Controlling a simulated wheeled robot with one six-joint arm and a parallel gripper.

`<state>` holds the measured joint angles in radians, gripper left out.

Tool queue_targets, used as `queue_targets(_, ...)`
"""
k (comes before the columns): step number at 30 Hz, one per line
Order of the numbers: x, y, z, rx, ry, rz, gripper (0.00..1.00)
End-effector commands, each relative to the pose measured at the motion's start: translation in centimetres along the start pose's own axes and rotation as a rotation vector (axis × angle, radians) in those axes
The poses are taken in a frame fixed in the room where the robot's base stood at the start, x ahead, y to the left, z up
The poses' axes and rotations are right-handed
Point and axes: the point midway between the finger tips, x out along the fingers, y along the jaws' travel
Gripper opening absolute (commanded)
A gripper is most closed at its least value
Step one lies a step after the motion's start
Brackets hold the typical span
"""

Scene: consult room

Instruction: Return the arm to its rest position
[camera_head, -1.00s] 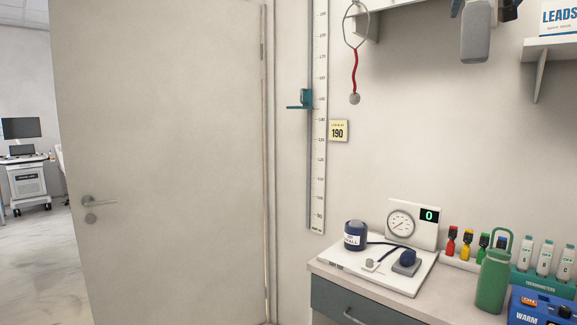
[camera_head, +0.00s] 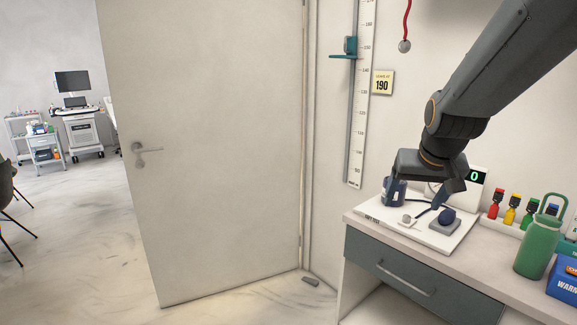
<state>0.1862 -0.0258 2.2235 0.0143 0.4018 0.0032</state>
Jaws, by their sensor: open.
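My arm (camera_head: 480,80) reaches in from the upper right of the head view, angled down to the left. My gripper (camera_head: 415,198) is at its end, above the white blood pressure board (camera_head: 385,229) on the counter. Its jaws are apart and I see nothing held between them. The dark blue cuff roll (camera_head: 396,196) stands at the board's left, partly behind the left finger; I cannot tell whether they touch. The dark blue bulb (camera_head: 446,216) lies on its grey pad at the right. The gauge is mostly hidden behind the gripper.
A green bottle (camera_head: 539,248) and colour-capped vials (camera_head: 512,210) stand right of the board. A blue box (camera_head: 566,278) is at the right edge. A height scale (camera_head: 360,100) with a teal slider is on the wall. The door (camera_head: 210,150) stands left, with open floor beyond.

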Motion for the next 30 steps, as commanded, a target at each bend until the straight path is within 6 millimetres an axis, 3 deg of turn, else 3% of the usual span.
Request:
queue_targets(1, 1.2, -1.3, 3.4, -0.027, -0.063, -0.012, 0.78)
queue_targets(6, 3.5, -4.2, 14.1, -0.108, -0.253, -0.038, 0.78)
queue_targets(9, 3.8, -5.1, 19.2, -0.149, -0.344, -0.046, 0.78)
queue_targets(12, 3.8, -5.5, 22.9, -0.178, -0.408, -0.049, 0.78)
queue_targets(15, 3.7, -5.6, 24.9, -0.193, -0.442, -0.050, 0.78)
queue_targets(18, 3.6, -5.6, 25.6, -0.199, -0.454, -0.051, 0.78)
queue_targets(30, 3.7, -5.6, 25.5, -0.197, -0.453, -0.051, 0.78)
